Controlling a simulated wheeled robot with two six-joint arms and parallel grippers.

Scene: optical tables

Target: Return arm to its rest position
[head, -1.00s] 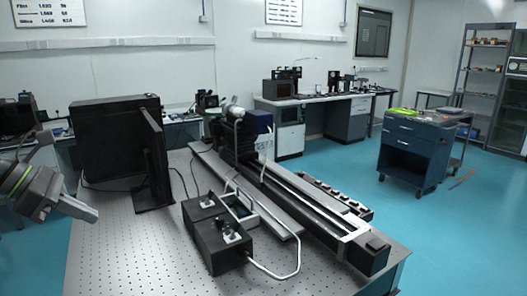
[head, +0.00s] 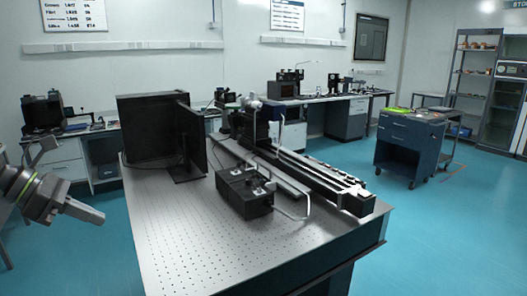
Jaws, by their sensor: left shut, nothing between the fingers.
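My left gripper (head: 86,212) is at the left edge of the head view, shut and empty. It hangs over the blue floor, left of the optical table (head: 190,240) and apart from it. My left arm comes in from the left edge with a yellow-green band near the wrist. My right gripper is not in view.
On the optical table stand a black monitor and panel (head: 153,130), a black control box (head: 243,195) with knobs, and a long dark rail (head: 320,181). A blue cart (head: 408,145) stands at the right. Blue floor (head: 450,235) is free at the right and left.

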